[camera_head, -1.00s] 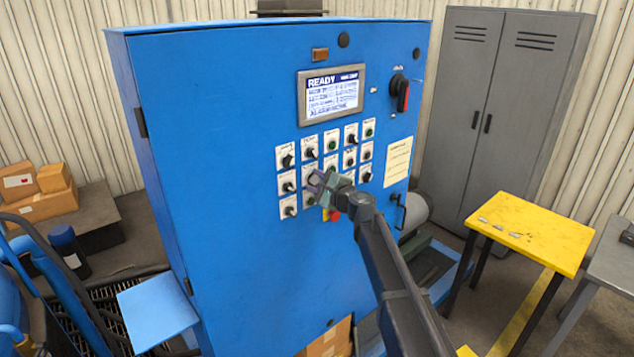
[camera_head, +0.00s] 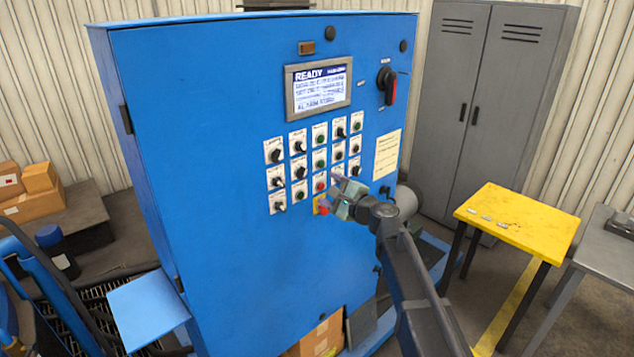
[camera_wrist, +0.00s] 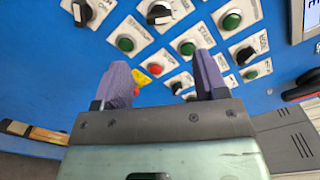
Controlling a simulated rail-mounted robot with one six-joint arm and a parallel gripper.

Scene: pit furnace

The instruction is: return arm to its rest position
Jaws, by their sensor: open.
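My gripper (camera_head: 334,192) is in front of the lower right part of the button panel on the blue control cabinet (camera_head: 230,150). In the wrist view my gripper (camera_wrist: 165,80) shows two purple fingers spread apart, with nothing between them. Knobs and green and red buttons lie beyond the fingertips, with a visible gap to a red button (camera_wrist: 156,69). My arm reaches up from the bottom right of the head view. It hides part of the cabinet's lower right side.
The cabinet screen (camera_head: 320,88) reads READY. A red-handled rotary switch (camera_head: 387,85) is at the cabinet's upper right. A yellow table (camera_head: 520,222) with small pieces and a grey locker (camera_head: 490,100) stand to the right. A blue shelf (camera_head: 148,308) juts out at lower left.

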